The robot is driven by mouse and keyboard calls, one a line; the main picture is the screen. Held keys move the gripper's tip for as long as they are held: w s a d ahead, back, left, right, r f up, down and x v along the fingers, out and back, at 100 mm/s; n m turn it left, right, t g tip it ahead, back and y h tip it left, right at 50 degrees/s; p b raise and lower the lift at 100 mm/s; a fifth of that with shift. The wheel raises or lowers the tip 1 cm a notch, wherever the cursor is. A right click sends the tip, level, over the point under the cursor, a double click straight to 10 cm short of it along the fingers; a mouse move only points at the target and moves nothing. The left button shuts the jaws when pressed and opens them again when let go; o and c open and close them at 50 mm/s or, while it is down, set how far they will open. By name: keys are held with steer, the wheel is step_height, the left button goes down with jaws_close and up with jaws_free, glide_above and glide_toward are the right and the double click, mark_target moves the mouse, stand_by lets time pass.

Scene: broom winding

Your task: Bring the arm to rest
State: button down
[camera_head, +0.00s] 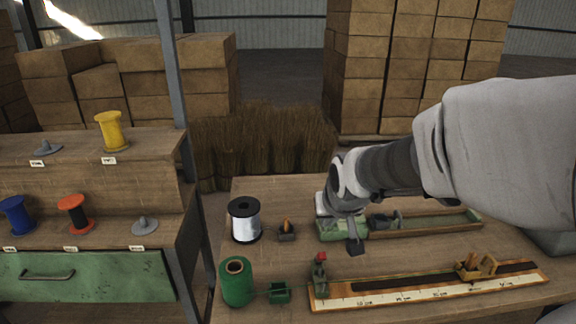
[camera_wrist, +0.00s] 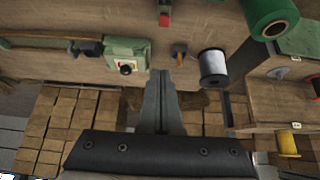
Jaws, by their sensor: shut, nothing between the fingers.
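My arm reaches in from the right in the head view, and my gripper (camera_head: 356,246) points down over the workbench (camera_head: 270,188). In the wrist view my gripper (camera_wrist: 161,76) has its two fingers together with nothing between them. It hangs near a green machine (camera_head: 340,228), which also shows in the wrist view (camera_wrist: 126,52). I cannot tell the exact gap between them. Part of the machine is hidden behind my gripper in the head view.
A white spool (camera_head: 245,222), a green spool (camera_head: 236,284) and a ruler board (camera_head: 420,288) with a wooden clamp (camera_head: 476,266) are on the bench. A shelf unit (camera_head: 90,190) at left holds yellow, blue and red spools. Stacked boxes (camera_head: 408,70) stand behind.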

steer(key=s+r+p, duration=0.3)
steer(key=s+r, duration=0.3)
steer(key=s, duration=0.4)
steer(key=s+d+r+g+p, duration=0.1)
steer(key=s+r+p, duration=0.2)
steer(key=s+r, duration=0.3)
steer(key=s, duration=0.5)
steer(key=shift+d+p, duration=0.15)
steer(key=shift+p, duration=0.25)
steer(key=shift+s, duration=0.1)
